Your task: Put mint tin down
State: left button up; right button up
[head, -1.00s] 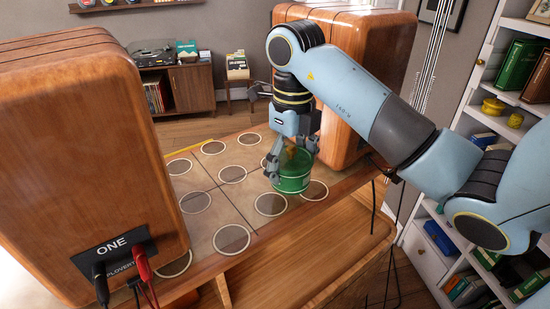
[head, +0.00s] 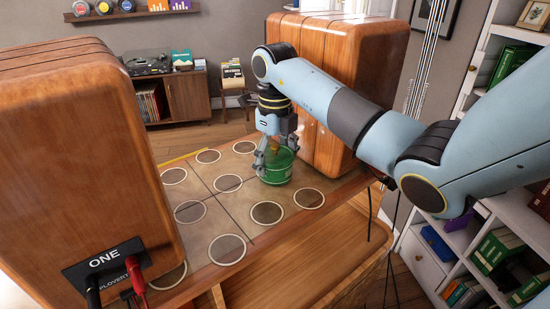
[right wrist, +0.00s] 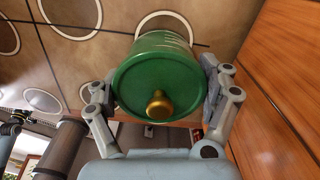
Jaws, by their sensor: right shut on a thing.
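The mint tin is a green cylinder (head: 276,168) with a brass knob on its lid. It is upright in the head view, over the back-right part of the panel with white rings (head: 246,207). It hides the place between two rings of the right-hand row. My right gripper (head: 275,153) comes from above and is shut on the tin. In the right wrist view its fingers press both sides of the green tin (right wrist: 158,75), and the lid faces the camera. I cannot tell whether the tin's base touches the panel. My left gripper is not in view.
Tall wooden speaker-like boxes stand at the left (head: 85,165) and behind the tin at the right (head: 345,80). The box at the right is close to the gripper. Cables (head: 135,275) hang at the left box. Several rings (head: 267,212) on the panel are bare. White shelves (head: 470,235) stand at the right.

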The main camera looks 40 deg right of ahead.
jog(key=shift+f, duration=0.2)
jog(key=o, duration=1.6)
jog(key=shift+r, duration=0.1)
jog(key=shift+r, duration=0.1)
